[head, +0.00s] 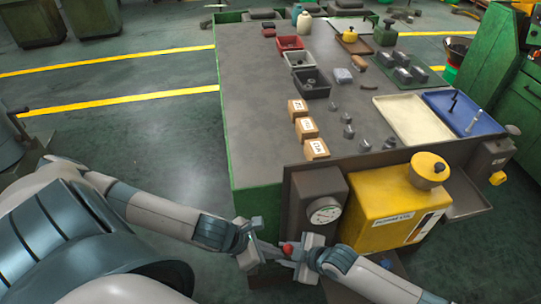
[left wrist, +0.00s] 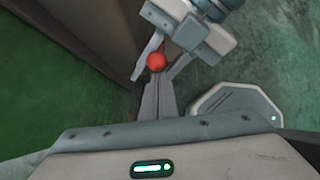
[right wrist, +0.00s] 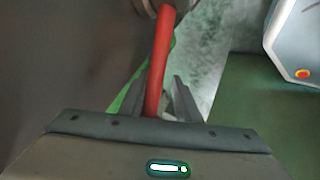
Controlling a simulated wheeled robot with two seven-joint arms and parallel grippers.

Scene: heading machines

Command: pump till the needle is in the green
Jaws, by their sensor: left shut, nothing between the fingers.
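The pressure gauge (head: 325,211) has a round white dial on a dark box at the table's front end. Green shows on the dial, but the needle is too small to read. A red pump handle (right wrist: 160,60) ends in a round red knob (left wrist: 156,61). The knob also shows in the head view (head: 288,248). My right gripper (right wrist: 162,85) has its fingers apart on either side of the red handle; contact is unclear. My left gripper (head: 272,249) is shut and empty, its tips close beside the knob and the right gripper.
A yellow tank (head: 385,210) with a cap stands right of the gauge. The table (head: 250,110) above carries small boxes, metal parts, a cream tray (head: 412,119) and a blue tray (head: 463,113). Open floor (head: 130,130) lies left of the table.

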